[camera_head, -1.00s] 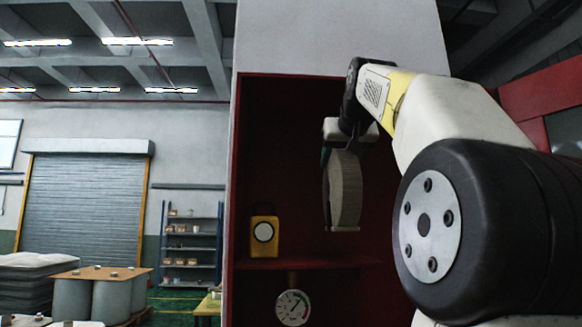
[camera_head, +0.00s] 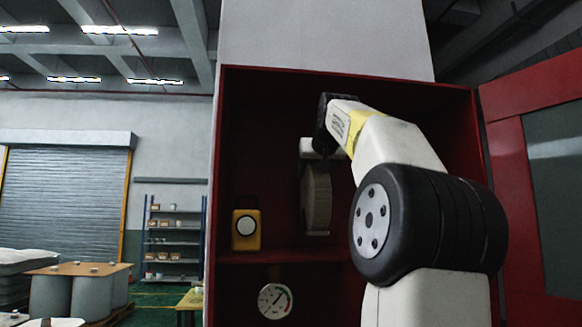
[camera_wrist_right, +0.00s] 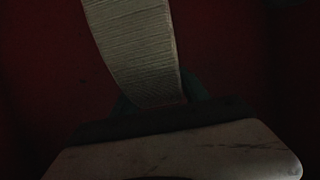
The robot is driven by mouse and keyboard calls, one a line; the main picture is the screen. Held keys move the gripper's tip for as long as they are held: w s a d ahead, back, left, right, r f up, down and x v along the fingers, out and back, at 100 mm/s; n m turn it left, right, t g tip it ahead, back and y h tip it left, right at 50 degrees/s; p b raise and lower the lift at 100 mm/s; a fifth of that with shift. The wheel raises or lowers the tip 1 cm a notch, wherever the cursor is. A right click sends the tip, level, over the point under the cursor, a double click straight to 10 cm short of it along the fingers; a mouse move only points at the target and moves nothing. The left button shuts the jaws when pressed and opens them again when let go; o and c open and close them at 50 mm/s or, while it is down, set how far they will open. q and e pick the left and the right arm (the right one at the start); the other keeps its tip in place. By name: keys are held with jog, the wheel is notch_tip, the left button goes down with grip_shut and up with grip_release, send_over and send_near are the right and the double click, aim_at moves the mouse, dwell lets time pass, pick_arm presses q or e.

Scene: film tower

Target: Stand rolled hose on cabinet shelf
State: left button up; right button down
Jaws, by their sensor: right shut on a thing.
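The rolled hose (camera_head: 317,197) is a pale, ribbed roll, upright inside the red cabinet in the head view. Its lower end is a little above the level of the cabinet shelf (camera_head: 285,256); whether it touches anything is hard to tell. My right gripper (camera_head: 316,158) is above it, pointing down and shut on its upper part. In the dark right wrist view the hose (camera_wrist_right: 138,45) runs up from the gripper (camera_wrist_right: 155,105). The fingers are mostly hidden. My left gripper is not in view.
A yellow box with a round white face (camera_head: 246,230) stands on the shelf left of the hose. A round gauge (camera_head: 275,301) is below the shelf. The open red cabinet door (camera_head: 501,190) is at the right. Bare shelf lies between box and hose.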

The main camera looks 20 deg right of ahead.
notch_tip(320, 180, down, 4)
jog(key=shift+w+r, duration=0.1)
dwell(0.4)
jog(key=c, duration=1)
grip_release()
jog(key=shift+f, duration=0.35)
jog(key=o, duration=0.4)
notch_tip(320, 180, up, 4)
send_over(315, 188)
jog(key=s+d, duration=0.2)
jog(key=shift+a+r, duration=0.2)
jog(key=shift+a, duration=0.05)
